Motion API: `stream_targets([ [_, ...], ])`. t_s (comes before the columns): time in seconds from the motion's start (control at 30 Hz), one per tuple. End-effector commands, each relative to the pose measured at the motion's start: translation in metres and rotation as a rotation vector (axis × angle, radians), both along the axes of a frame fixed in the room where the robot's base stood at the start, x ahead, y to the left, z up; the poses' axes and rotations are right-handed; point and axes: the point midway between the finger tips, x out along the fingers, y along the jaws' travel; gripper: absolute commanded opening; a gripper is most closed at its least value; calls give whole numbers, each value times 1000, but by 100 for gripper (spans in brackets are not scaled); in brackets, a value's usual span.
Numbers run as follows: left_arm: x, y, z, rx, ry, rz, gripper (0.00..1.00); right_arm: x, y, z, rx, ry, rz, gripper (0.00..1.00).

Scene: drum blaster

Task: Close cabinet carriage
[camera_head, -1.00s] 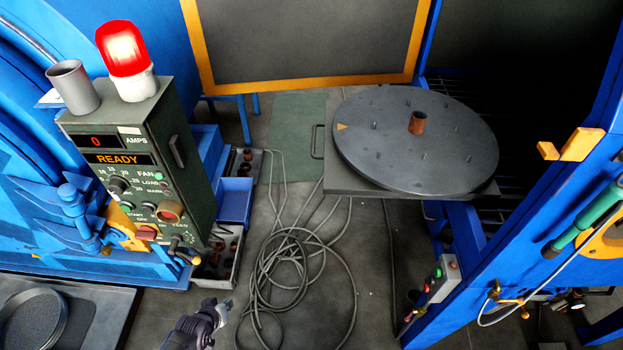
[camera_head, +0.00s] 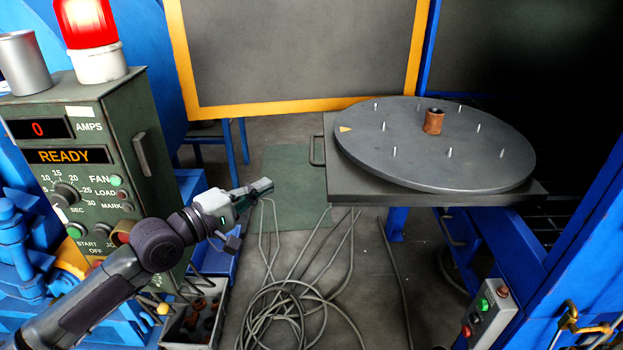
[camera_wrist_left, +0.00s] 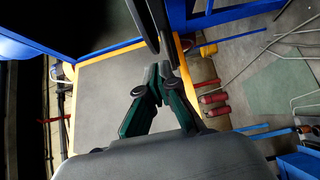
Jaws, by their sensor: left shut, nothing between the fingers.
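The cabinet carriage is a dark square platform (camera_head: 330,150) with a round turntable (camera_head: 440,165) on top. It sticks out of the dark cabinet opening in the right half of the head view. A handle (camera_head: 316,150) is on the platform's left side. A short brown cylinder (camera_head: 434,121) and several small pegs stand on the turntable. My left gripper (camera_head: 268,187) is shut and empty, left of the handle and apart from it. The left wrist view also shows the gripper's closed fingers (camera_wrist_left: 158,72). My right gripper is not in view.
A control box (camera_head: 90,170) with a red lamp (camera_head: 88,25) stands at the left, close to my left arm. A yellow-framed grey door panel (camera_head: 295,55) is behind. Coiled cables (camera_head: 290,310) lie on the floor. A button box (camera_head: 490,308) is at the lower right.

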Motion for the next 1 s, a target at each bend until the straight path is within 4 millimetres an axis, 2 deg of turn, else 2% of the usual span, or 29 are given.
stream_targets([
  [0.4, 61, -63, 0, 1, -4, -1, 0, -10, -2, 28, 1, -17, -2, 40],
  [0.5, 60, -80, 1, -2, -1, -3, 0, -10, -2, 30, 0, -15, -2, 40],
  [0.7, 60, -97, 0, 1, -2, 0, 0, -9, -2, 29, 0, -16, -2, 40],
  [1.0, 60, -100, 0, 2, -1, 2, 0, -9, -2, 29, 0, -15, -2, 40],
])
